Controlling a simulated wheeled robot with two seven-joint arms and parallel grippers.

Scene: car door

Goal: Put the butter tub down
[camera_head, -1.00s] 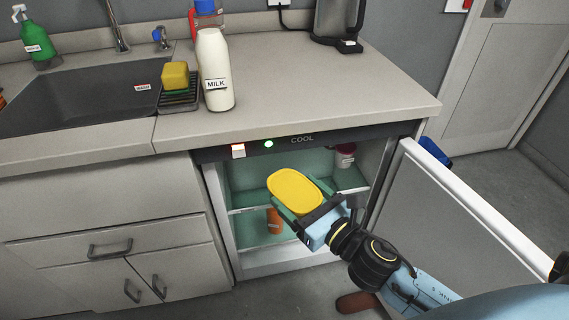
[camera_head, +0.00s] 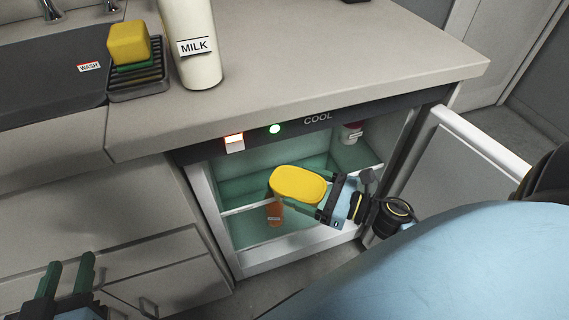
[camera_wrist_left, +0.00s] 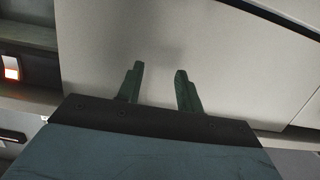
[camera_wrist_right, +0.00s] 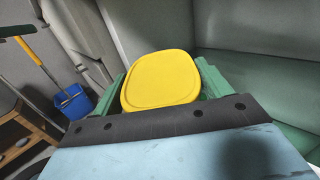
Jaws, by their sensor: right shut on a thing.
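The butter tub (camera_head: 298,183) has a yellow lid and is in the mouth of the open fridge, at about shelf height. My right gripper (camera_head: 312,194) is shut on it from the right; in the right wrist view the tub (camera_wrist_right: 160,80) sits between the green fingers. Whether the tub touches the shelf is hard to tell. The fridge shelf (camera_head: 238,207) has a pale front edge, partly hidden by the tub. My left gripper (camera_head: 66,278) is at the lower left, in front of the drawers; its fingers (camera_wrist_left: 160,88) are apart and empty in the left wrist view.
An orange container (camera_head: 274,213) stands below the tub on the lower level. The open fridge door (camera_head: 470,165) stands to the right. The milk bottle (camera_head: 190,45) and sponge (camera_head: 128,42) are on the counter above.

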